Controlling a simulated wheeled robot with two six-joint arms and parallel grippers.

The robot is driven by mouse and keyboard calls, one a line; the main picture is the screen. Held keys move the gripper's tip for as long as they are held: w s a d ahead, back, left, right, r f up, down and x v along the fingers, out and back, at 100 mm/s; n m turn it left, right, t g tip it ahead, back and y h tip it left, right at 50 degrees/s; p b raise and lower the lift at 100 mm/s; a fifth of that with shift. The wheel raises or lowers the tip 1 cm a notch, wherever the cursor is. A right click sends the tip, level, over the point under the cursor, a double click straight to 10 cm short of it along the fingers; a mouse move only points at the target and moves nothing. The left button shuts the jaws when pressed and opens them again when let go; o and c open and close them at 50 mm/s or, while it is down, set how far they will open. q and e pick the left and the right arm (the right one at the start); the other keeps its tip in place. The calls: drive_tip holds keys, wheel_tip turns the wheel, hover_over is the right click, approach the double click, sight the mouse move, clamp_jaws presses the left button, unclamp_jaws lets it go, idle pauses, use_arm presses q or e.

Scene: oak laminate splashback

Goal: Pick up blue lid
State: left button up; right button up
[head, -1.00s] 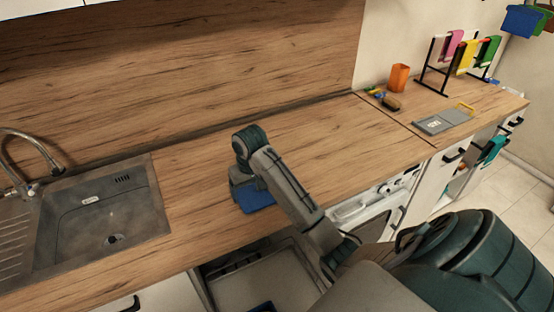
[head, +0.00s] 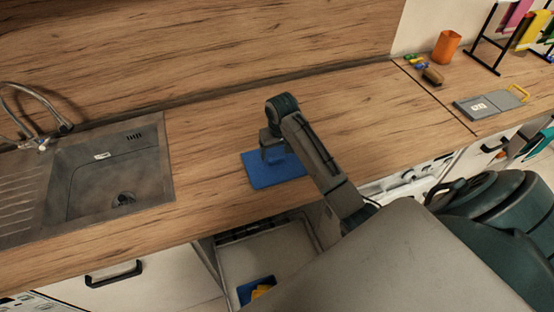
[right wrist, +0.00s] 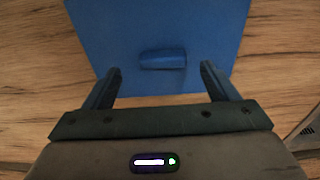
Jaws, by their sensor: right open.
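The blue lid (head: 270,173) lies flat on the wooden counter, right of the sink. In the right wrist view the lid (right wrist: 160,25) shows a raised blue handle (right wrist: 163,59) in its middle part. My right gripper (head: 276,156) is over the lid in the head view. Its two fingers (right wrist: 160,80) are open in the right wrist view, one on each side of the handle and apart from it. Nothing is between them but the handle's span; the exact height above the lid is hard to tell. My left gripper is not in view.
A steel sink (head: 85,178) is set in the counter at left. An open drawer (head: 262,258) below the counter edge holds a blue container (head: 256,290) with something yellow. Counter behind the lid is clear.

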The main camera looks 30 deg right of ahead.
sight(276, 157)
drive_tip(key=f, duration=0.1)
drive_tip(key=f+p, duration=0.1)
drive_tip(key=f, duration=0.1)
drive_tip(key=shift+w+a, duration=0.15)
drive_tip(key=shift+w, duration=0.15)
drive_tip(key=shift+f, duration=0.25)
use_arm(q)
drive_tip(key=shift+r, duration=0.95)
use_arm(e)
drive_tip(key=c, duration=1.1)
drive_tip(key=shift+o, duration=0.2)
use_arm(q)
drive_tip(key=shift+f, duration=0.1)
use_arm(e)
drive_tip(key=shift+r, duration=0.1)
